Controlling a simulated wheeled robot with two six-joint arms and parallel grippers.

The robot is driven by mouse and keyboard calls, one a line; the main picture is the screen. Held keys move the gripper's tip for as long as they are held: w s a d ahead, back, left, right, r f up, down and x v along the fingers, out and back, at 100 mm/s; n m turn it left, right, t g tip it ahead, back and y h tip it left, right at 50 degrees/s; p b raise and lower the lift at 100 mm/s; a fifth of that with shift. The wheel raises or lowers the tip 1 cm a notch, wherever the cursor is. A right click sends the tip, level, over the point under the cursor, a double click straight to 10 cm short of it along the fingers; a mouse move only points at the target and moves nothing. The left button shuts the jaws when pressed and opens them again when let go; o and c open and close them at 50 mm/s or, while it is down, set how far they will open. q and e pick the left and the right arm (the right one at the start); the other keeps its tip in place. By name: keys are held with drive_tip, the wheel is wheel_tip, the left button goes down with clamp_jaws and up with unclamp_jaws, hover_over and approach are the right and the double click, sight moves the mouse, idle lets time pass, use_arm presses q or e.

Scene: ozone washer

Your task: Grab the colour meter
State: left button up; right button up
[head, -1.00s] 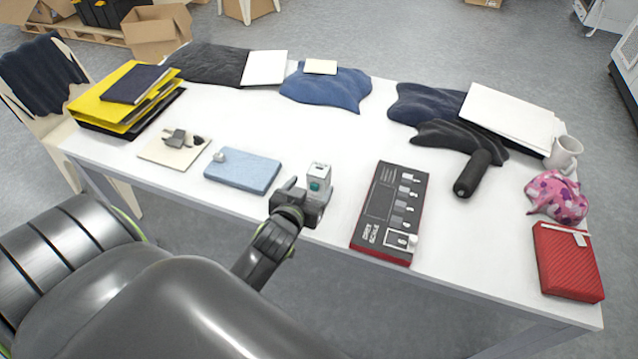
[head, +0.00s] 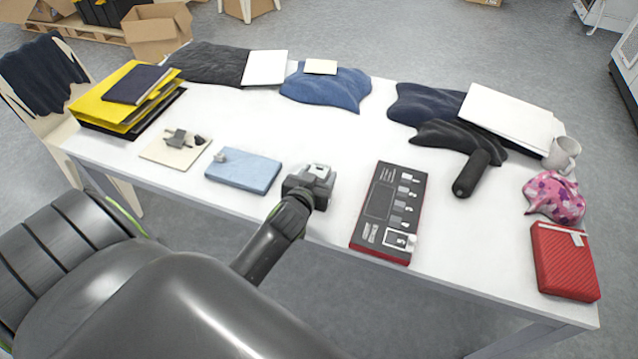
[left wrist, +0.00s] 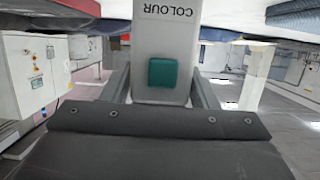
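The colour meter (left wrist: 165,35) is a pale grey device with a green square button and the word COLOUR, upside down in the left wrist view. It sits between the two fingers of my left gripper (left wrist: 163,88), which press against its sides. In the head view my left gripper (head: 311,180) is near the table's front edge, between the blue book and the grey scale box. Only a small pale top part of the meter (head: 320,169) shows there; its face and button are hidden. My right gripper is not in view.
The white table (head: 325,135) carries a blue book (head: 245,172) to the left and a grey and red scale box (head: 392,212) to the right. A black cylinder (head: 471,174), a mug (head: 563,154) and a red case (head: 563,262) stand further right. Folded cloths lie behind.

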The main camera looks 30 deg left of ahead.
use_arm(q)
drive_tip(key=c, duration=0.8)
drive_tip(key=shift+r, duration=0.1)
